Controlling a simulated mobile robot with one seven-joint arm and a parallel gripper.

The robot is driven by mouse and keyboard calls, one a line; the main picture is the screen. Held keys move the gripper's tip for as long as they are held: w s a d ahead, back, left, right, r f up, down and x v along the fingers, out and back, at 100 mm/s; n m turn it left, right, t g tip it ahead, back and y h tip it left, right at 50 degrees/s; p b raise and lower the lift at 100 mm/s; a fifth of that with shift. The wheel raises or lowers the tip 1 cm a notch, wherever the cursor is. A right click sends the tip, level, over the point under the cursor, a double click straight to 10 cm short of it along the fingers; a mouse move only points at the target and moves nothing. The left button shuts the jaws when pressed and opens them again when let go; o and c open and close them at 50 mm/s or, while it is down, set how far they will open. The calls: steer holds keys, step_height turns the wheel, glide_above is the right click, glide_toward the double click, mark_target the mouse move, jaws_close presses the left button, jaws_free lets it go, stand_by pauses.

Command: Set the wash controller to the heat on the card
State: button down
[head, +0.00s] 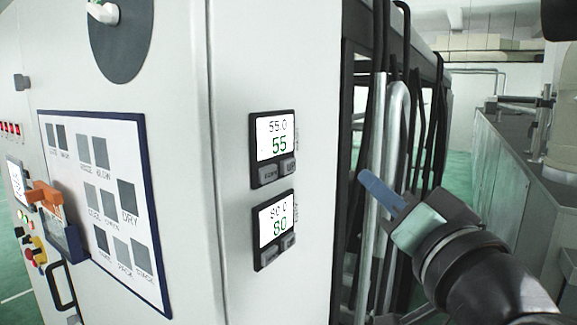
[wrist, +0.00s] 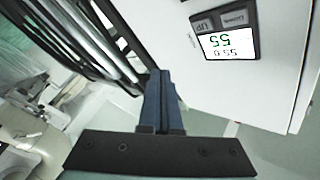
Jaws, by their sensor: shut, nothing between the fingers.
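Two black-framed controllers are on the pale cabinet front. The upper controller (head: 278,148) reads 55.0 above a green 55, and has two grey buttons below its screen. The lower controller (head: 275,229) reads 80.0 above a green 80, with similar buttons. Their small side labels are too blurred to read surely. The upper one also shows upside down in the wrist view (wrist: 225,38), with its UP button clear. My gripper (head: 364,177) is shut and empty, to the right of the controllers and apart from them. I cannot make out a card with a heat on it.
A blue-edged board (head: 110,230) with grey squares and words such as DRY is at the left. An orange object (head: 45,196) and several coloured buttons are beyond it. Dark hoses and a pale pipe (head: 393,130) run behind my gripper. A metal tank (head: 500,165) stands at right.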

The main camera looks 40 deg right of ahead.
glide_toward(295, 164)
steer(key=shift+w+d+r, duration=0.2)
steer(key=shift+w+d, duration=0.65)
steer(key=shift+w, duration=0.25)
steer(key=shift+w+d+r, duration=0.15)
steer(key=shift+w+d, duration=0.7)
steer(key=shift+w, duration=0.25)
steer(key=shift+w+a, duration=0.15)
steer(key=shift+w, duration=0.2)
steer(key=shift+w+a, duration=0.2)
steer(key=shift+w, duration=0.2)
stand_by(0.9)
steer(key=shift+s, duration=0.1)
steer(key=shift+s+d, duration=0.3)
steer(key=shift+s, duration=0.35)
steer(key=shift+s+d, duration=0.1)
steer(key=shift+s+d+p, duration=0.1)
steer(key=shift+s+d, duration=0.2)
steer(key=shift+s, duration=0.45)
steer(key=shift+s+d+p, duration=0.1)
steer(key=shift+s+d, duration=0.2)
steer(key=shift+s, duration=0.4)
steer(key=shift+s+d+p, duration=0.1)
steer(key=shift+s+d, duration=0.2)
steer(key=shift+s, duration=0.45)
stand_by(0.8)
